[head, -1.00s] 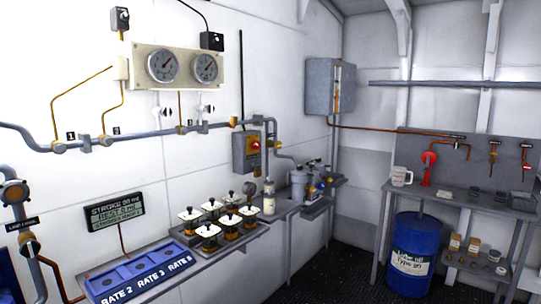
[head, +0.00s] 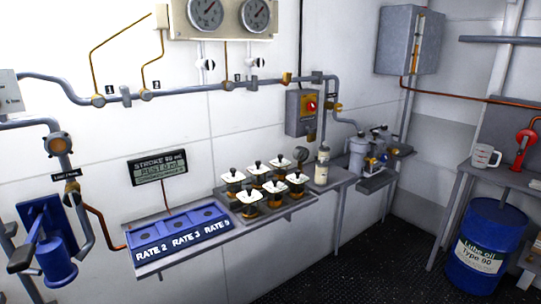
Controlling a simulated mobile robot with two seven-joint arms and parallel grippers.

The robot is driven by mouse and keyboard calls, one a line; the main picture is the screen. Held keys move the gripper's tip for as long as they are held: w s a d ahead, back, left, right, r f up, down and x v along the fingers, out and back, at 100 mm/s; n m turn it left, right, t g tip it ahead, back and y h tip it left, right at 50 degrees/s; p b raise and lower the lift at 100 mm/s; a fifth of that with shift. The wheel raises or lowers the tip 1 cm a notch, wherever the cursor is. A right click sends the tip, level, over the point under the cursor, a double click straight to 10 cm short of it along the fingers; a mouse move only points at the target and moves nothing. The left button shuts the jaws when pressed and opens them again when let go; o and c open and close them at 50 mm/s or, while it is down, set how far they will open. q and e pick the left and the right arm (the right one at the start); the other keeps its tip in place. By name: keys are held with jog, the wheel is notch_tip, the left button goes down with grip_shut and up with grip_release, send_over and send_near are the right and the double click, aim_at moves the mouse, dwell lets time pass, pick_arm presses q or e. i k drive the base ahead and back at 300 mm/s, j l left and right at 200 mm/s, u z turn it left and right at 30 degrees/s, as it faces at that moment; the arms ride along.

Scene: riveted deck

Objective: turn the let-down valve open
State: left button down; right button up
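No fitting in the head view carries a label that I can read as the let-down valve. A brass fitting (head: 72,187) sits on the grey pipe at the left, beside a small dark label (head: 65,177) too small to read. Above it is a round amber-faced fitting (head: 58,145) on the same pipe. A blue hand pump (head: 48,240) with a dark lever is on the wall below. Two white-and-black knobs (head: 206,65) are under the gauges. Neither of my grippers is in view.
A wall shelf holds a blue RATE tray (head: 180,233) and several white-topped jars (head: 258,187). A grey switch box (head: 301,113) with a red knob is on the wall. A blue oil drum (head: 486,245) stands at the right. The dark floor (head: 350,262) between is clear.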

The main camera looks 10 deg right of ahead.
aim_at(338, 107)
jog(key=i+l, duration=0.3)
jog(key=l, duration=0.2)
jog(key=i+l+u, duration=0.1)
jog(key=i+l, duration=0.2)
jog(key=l, duration=0.2)
jog(key=i+l, duration=0.25)
jog(key=l, duration=0.25)
jog(key=i+l+u, duration=0.1)
jog(key=i+l, duration=0.2)
jog(key=l, duration=0.25)
jog(key=i+l, duration=0.25)
jog(key=l, duration=0.3)
jog(key=i+l+u, duration=0.1)
jog(key=i+l, duration=0.15)
jog(key=l, duration=0.3)
jog(key=i+l, duration=0.25)
jog(key=l, duration=0.3)
jog(key=i+l+u, duration=0.1)
jog(key=i+l, duration=0.15)
jog(key=l, duration=0.3)
